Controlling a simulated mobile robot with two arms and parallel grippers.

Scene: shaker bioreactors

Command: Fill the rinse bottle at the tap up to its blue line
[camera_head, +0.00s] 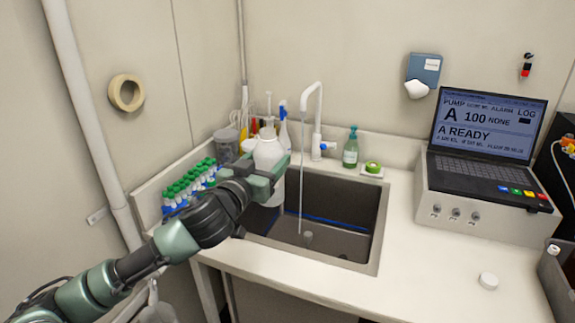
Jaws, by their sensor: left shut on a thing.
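The rinse bottle (268,153) is white and upright over the left part of the sink (379,222). My left gripper (267,177) is shut around its body and hides part of it. No blue line can be made out on the bottle, and its water level does not show. The white tap (316,112) stands behind the sink with a blue-marked handle. A thin stream of water (301,180) runs from its spout straight into the sink. The bottle is to the left of the stream, apart from it. My right gripper is not in view.
Green-capped tubes (186,190) stand left of the sink, with a grey jar (227,146) and other bottles behind. A green soap bottle (351,148) and a laptop (485,140) stand to the right.

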